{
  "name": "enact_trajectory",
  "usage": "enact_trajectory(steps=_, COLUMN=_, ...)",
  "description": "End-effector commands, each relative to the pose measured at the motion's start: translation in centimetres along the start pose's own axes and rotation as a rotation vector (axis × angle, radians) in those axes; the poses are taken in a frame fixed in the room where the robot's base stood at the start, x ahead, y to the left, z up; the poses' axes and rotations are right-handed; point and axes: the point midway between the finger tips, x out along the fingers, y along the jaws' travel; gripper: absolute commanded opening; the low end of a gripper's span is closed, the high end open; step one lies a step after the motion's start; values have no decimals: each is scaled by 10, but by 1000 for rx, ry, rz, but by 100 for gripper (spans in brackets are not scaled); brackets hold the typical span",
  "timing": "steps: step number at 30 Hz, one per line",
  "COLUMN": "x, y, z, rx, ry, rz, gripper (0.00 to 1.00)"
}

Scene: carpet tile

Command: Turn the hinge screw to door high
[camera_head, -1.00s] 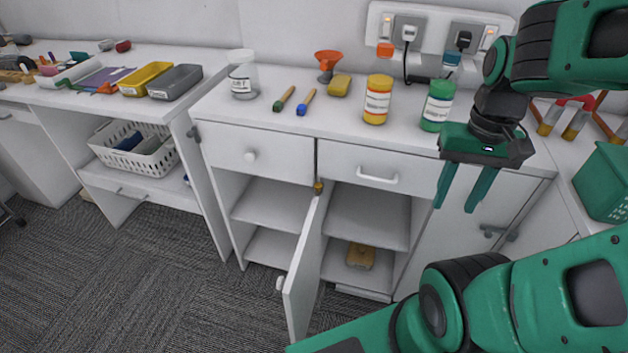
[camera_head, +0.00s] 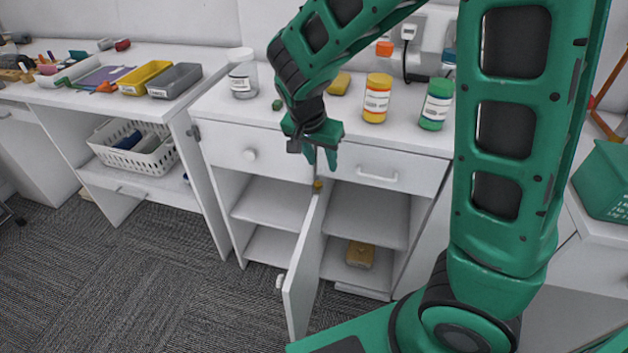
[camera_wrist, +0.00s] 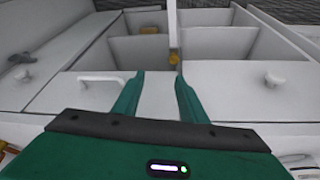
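The hinge screw (camera_head: 318,184) is a small yellow brass piece at the top of the open cabinet door (camera_head: 303,265), just under the drawer fronts. It also shows in the wrist view (camera_wrist: 174,57), ahead of and between my fingertips. The white door stands swung out toward the front. My gripper (camera_head: 322,166) points down in front of the drawers, a little above the screw and apart from it. In the wrist view its two green fingers are spread with nothing between them.
The counter holds a white-labelled jar (camera_head: 242,75), a yellow bottle (camera_head: 376,98), a green bottle (camera_head: 436,104) and a yellow sponge (camera_head: 340,83). A drawer handle (camera_head: 378,177) juts out right of my gripper. A yellow-brown block (camera_head: 360,254) lies on the lower shelf.

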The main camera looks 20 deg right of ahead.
Motion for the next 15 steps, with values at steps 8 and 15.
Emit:
enact_trajectory(steps=8, x=10, y=-30, z=15, rx=17, ry=36, rz=-20, gripper=39)
enact_trajectory(steps=15, x=45, y=-30, z=13, rx=18, ry=36, rz=-17, gripper=39)
